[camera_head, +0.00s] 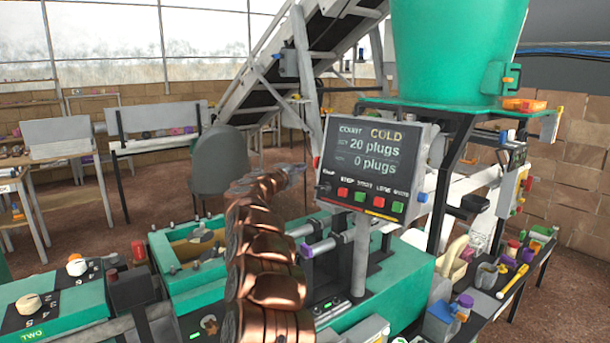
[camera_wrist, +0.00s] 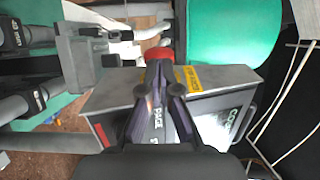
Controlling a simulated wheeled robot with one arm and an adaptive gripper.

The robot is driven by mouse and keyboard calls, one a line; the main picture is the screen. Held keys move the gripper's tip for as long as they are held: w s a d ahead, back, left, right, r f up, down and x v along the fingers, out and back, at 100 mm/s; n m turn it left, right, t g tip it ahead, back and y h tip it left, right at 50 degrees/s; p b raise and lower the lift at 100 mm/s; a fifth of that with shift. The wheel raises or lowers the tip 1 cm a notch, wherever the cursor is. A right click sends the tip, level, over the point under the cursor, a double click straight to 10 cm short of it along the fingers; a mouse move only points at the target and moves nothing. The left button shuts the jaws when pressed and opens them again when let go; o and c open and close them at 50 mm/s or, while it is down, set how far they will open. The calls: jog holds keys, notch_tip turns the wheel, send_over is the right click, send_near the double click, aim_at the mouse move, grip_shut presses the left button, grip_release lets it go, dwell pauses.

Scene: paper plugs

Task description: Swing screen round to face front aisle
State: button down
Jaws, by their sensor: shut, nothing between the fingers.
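The screen (camera_head: 370,160) is a dark panel on a grey post, reading "COUNT COLD", "20 plugs" and "0 plugs", with a row of red and green buttons below. In the head view its face is turned toward my camera. In the wrist view its grey housing (camera_wrist: 118,90) with a yellow label lies beneath my fingers, and part of its lettered face shows at right. In the head view, my gripper (camera_head: 314,162) is at the screen's left edge. I cannot tell whether they touch.
A large green hopper (camera_head: 455,50) stands behind and above the screen. A conveyor (camera_head: 300,60) slopes up behind it. Green machinery (camera_head: 395,285) lies below the post. A cluttered side bench (camera_head: 500,285) is at right. Open floor (camera_head: 160,195) shows at left beyond the machine.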

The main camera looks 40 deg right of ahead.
jog(key=w+b+v, duration=0.1)
jog(key=b+v, duration=0.2)
jog(key=v, duration=0.7)
jog(key=shift+a, duration=0.15)
